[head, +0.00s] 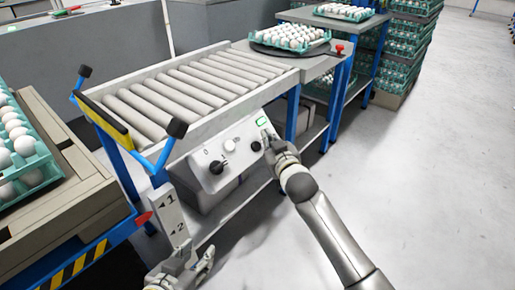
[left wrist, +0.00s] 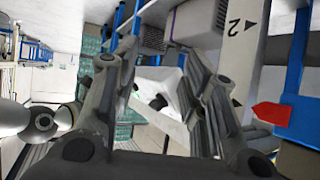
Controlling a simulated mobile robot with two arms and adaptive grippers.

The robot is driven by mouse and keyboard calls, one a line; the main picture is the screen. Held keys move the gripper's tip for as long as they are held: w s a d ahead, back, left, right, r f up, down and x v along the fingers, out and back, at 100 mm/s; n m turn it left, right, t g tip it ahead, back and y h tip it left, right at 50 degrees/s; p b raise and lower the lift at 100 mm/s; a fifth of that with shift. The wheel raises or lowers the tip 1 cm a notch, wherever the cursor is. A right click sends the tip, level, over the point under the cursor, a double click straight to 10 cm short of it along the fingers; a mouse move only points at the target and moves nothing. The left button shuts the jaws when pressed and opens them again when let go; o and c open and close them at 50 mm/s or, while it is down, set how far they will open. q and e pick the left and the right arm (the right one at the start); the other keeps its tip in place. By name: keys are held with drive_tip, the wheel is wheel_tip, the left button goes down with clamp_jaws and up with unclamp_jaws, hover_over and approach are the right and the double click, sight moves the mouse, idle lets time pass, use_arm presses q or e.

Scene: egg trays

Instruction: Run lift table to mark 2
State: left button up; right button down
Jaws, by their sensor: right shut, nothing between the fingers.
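The lift table (head: 62,170) stands at the left with a blue, hazard-striped edge and a red pointer (head: 143,219). A grey plate (head: 171,214) carries marks 1 and 2. The pointer is nearer mark 1; the pointer (left wrist: 272,113) and mark 2 (left wrist: 233,27) also show in the left wrist view. The control panel (head: 215,177) has dark knobs, a pale button and a green-framed part. My right gripper (head: 266,136) is shut and empty at its right end, beside the right knob; contact is unclear. My left gripper (head: 192,262) is open and empty below the plate.
A roller conveyor (head: 180,88) runs behind the panel to a dark round plate with an egg tray (head: 290,38). Another egg tray (head: 22,172) lies on the lift table's load. Stacked trays (head: 408,45) stand back right. The right floor is clear.

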sight(256, 146)
use_arm(q)
drive_tip(key=w+d+r+t+h+b, duration=0.1)
drive_tip(key=w+d+r+t, duration=0.1)
drive_tip(key=r, duration=0.5)
drive_tip(key=shift+w+r+t+h+b, duration=0.25)
drive_tip(key=shift+w+t, duration=0.6)
drive_tip(key=shift+t, duration=0.55)
use_arm(e)
drive_tip(key=shift+w+a+f, duration=0.5)
drive_tip(key=shift+a+f, duration=0.15)
drive_tip(key=shift+f, duration=0.05)
drive_tip(key=shift+f, duration=0.1)
use_arm(q)
drive_tip(key=shift+w+d+r+t, duration=0.2)
drive_tip(key=shift+r+t, duration=0.2)
drive_tip(key=shift+r, duration=0.25)
use_arm(e)
drive_tip(key=shift+w+a+f, duration=0.15)
drive_tip(key=shift+a+f, duration=0.05)
drive_tip(key=shift+a, duration=0.05)
